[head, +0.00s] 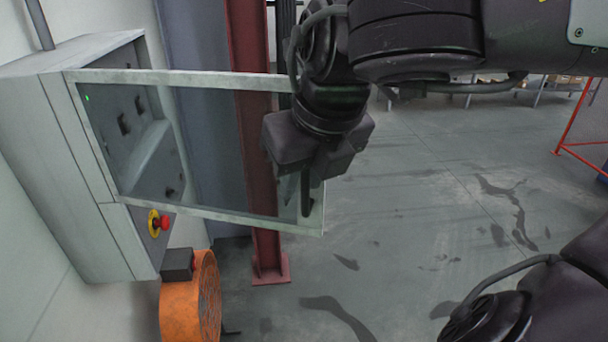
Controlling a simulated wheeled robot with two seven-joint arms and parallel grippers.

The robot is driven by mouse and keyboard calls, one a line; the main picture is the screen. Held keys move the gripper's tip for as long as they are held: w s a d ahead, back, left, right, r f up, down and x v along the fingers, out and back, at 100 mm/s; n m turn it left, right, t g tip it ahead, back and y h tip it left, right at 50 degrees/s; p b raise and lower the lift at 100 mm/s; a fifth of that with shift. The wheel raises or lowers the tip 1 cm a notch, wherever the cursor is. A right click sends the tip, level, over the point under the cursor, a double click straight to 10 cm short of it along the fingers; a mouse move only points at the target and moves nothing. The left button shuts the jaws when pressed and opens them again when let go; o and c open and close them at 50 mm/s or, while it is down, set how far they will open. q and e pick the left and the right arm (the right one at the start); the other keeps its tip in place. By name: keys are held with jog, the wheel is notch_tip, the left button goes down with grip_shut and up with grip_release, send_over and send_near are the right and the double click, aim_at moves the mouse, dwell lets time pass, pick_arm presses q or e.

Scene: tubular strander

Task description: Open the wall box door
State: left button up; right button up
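The grey wall box (75,170) is on the left in the head view. Its door, a pale frame (170,77) around a clear pane, stands open, swung out to the right from the box's near edge. The box's inside shows through the pane, with dark fittings and a small green light.
A red emergency button (164,222) on a yellow base sits on the box below the door. An orange round unit (188,300) stands beneath. A dark red steel column (252,130) rises behind the door. The grey floor (430,220) to the right is largely clear.

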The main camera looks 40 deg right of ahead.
jog(key=shift+o, duration=0.4)
jog(key=shift+s+r, duration=0.15)
jog(key=shift+r, duration=0.1)
jog(key=v, duration=0.7)
jog(key=shift+b, duration=0.45)
